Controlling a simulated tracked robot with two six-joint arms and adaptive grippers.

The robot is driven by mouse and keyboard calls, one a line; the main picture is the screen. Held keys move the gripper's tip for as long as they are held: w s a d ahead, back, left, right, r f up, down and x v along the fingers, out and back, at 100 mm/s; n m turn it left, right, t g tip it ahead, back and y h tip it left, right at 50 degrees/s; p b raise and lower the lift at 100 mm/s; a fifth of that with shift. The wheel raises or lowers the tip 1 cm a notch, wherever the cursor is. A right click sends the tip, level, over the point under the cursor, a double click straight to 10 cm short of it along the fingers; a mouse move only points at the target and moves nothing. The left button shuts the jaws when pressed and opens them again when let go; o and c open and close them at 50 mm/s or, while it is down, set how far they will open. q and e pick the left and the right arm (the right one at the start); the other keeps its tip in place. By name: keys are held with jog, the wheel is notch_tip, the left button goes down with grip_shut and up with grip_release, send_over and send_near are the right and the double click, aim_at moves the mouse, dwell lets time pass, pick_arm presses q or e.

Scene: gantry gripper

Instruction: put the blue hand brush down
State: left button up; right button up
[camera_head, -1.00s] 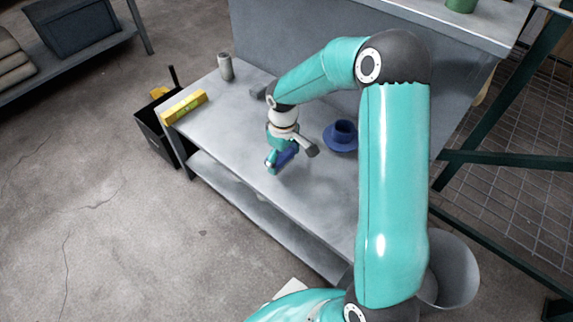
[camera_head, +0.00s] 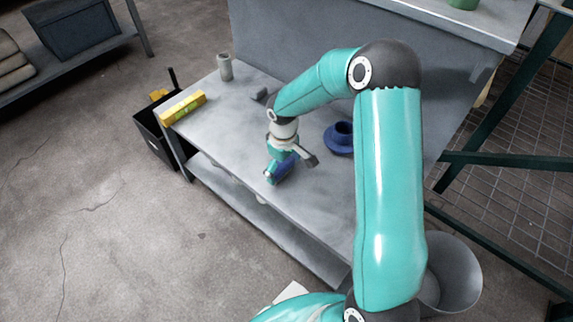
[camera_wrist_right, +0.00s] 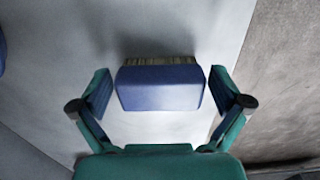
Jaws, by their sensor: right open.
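The blue hand brush (camera_head: 285,170) is on the grey workbench (camera_head: 232,135) near its front edge, partly hidden by my right gripper in the head view. In the right wrist view the brush (camera_wrist_right: 160,90) shows its blue body and a strip of pale bristles along its far side. My right gripper (camera_wrist_right: 160,93) is open, with one finger on each side of the brush and a gap at both sides. It also shows in the head view (camera_head: 277,171), low over the bench. My left gripper is not in view.
A blue cup and saucer (camera_head: 340,138) stand right of the gripper. A yellow spirit level (camera_head: 183,107) lies at the bench's left end, near a grey cup (camera_head: 225,68). A small dark grey block (camera_head: 259,93) lies behind the gripper. The bench front is largely clear.

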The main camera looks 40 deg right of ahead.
aim_at(284, 166)
notch_tip(284, 166, up, 12)
jog(key=p, duration=0.3)
jog(key=shift+r+p, duration=0.15)
jog(key=shift+p, duration=0.2)
